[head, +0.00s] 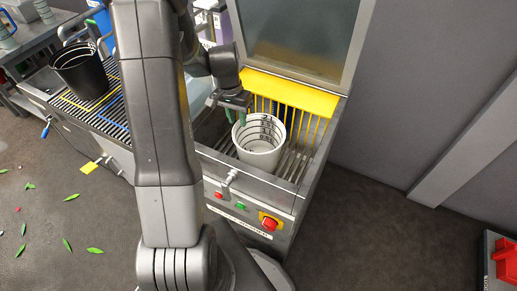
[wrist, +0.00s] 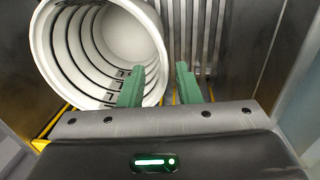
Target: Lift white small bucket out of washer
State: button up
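The white small bucket (head: 259,159) stands upright in the washer (head: 285,190), with black markings on its inner wall. In the wrist view the bucket's open mouth (wrist: 130,35) fills the upper left. My gripper (head: 236,117) is at the bucket's upper left rim in the head view. Its green fingers (wrist: 158,80) are apart. In the wrist view the left finger overlaps the bucket's mouth and the right finger is outside the rim, with the rim's edge showing between them. I cannot tell whether either finger touches the bucket.
The washer's raised hood (head: 300,40) and yellow strip (head: 290,92) stand behind the bucket. A black bucket (head: 80,75) stands on the slatted rack at left. A red emergency button (head: 270,223) is on the washer's front.

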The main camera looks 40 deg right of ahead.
aim_at(241, 134)
jog(key=shift+s+d+f, duration=0.1)
jog(key=shift+f, duration=0.5)
jog(key=shift+s+d+f, duration=0.1)
jog(key=shift+f, duration=0.5)
jog(key=shift+s+d+f, duration=0.1)
jog(key=shift+f, duration=1.35)
jog(key=shift+s+f, duration=0.1)
jog(key=shift+f, duration=1.3)
grip_shut()
